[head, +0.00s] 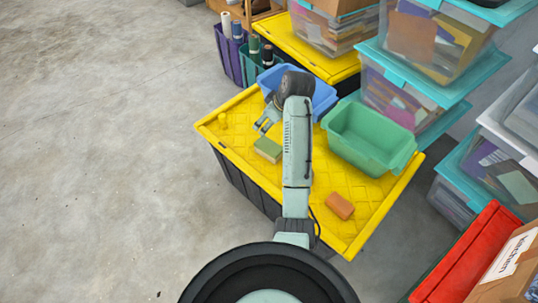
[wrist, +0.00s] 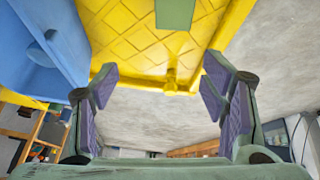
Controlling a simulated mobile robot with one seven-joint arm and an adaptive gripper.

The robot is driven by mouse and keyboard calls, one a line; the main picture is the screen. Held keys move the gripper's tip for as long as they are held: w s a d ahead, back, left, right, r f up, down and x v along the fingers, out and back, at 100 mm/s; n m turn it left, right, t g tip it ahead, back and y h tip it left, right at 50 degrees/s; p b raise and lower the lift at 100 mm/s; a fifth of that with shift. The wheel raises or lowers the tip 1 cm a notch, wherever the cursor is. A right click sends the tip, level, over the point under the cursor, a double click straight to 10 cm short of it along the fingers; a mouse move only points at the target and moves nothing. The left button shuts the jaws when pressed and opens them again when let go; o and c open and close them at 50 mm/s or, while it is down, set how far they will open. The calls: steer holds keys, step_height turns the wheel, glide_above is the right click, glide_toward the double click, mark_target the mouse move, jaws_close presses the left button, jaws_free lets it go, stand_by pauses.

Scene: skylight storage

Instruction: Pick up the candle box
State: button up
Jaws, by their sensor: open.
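A small green box (head: 268,149) with a paler side lies on the yellow lid (head: 240,110) of a dark crate. An orange block (head: 340,205) lies nearer me on the same lid. I cannot tell for sure which of these is the candle box. My gripper (head: 264,127) is above the lid, just behind the green box and apart from it. In the wrist view my gripper (wrist: 160,95) is open with nothing between its fingers. A flat green face, likely the green box (wrist: 175,13), shows at the top edge, beyond the fingertips.
A blue bin (head: 318,97) stands right beside my gripper, also in the wrist view (wrist: 50,45). A green bin (head: 370,137) is at the lid's right. A small yellow object (head: 222,121) sits near the left edge. Stacked clear boxes (head: 415,75) stand behind. Floor at left is clear.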

steer(key=shift+g, duration=0.7)
steer(key=s+d+f, duration=0.3)
steer(key=shift+d, duration=0.1)
glide_above(269, 146)
steer(key=d, duration=0.2)
steer(key=f, duration=0.2)
steer(key=s+f, duration=0.1)
steer(key=f, duration=0.1)
steer(key=shift+a+f, duration=0.1)
steer(key=shift+f, duration=0.2)
steer(key=shift+x, duration=2.9)
steer(key=shift+a+f, duration=0.1)
steer(key=shift+f, duration=0.1)
steer(key=shift+c, duration=0.2)
steer(key=c, duration=1.4)
steer(key=shift+r, duration=0.1)
